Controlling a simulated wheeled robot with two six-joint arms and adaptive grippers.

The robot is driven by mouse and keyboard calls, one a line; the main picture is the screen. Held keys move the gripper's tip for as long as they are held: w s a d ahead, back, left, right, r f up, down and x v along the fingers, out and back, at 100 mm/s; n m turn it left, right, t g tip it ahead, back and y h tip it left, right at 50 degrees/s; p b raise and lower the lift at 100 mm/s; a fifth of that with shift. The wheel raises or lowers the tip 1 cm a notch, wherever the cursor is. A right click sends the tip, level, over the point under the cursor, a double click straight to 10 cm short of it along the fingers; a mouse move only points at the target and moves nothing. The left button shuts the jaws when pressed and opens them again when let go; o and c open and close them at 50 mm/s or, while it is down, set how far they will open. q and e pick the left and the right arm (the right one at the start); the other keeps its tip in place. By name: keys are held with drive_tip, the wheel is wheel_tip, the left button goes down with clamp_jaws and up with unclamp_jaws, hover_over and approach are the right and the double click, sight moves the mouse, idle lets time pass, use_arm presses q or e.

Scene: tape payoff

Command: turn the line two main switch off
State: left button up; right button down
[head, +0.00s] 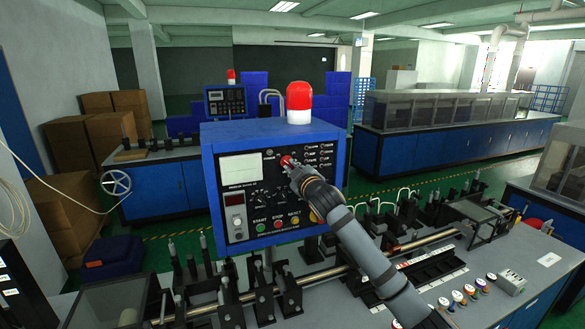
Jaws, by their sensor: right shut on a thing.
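A blue control box (210,190) with a black front panel stands on the machine bench in the middle of the head view. A red switch knob (287,161) shows on the upper middle of the panel. My right gripper (293,168) reaches up to the panel from the lower right and is shut on this red switch. The gripper and wrist hide part of the knob and the panel's lower right. I cannot read which line the switch belongs to or its position. My left gripper is not in view.
A red and white beacon (299,102) stands on top of the box. Green, red and yellow buttons (278,225) line the panel's lower edge. Metal posts and a long rod (330,270) run along the bench below. Another blue machine (440,145) stands behind.

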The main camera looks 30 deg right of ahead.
drive_tip(key=c, duration=1.4)
unclamp_jaws()
drive_tip(key=shift+s, duration=0.4)
drive_tip(key=v, duration=0.6)
drive_tip(key=shift+s+a, duration=0.25)
drive_tip(key=shift+s, duration=0.1)
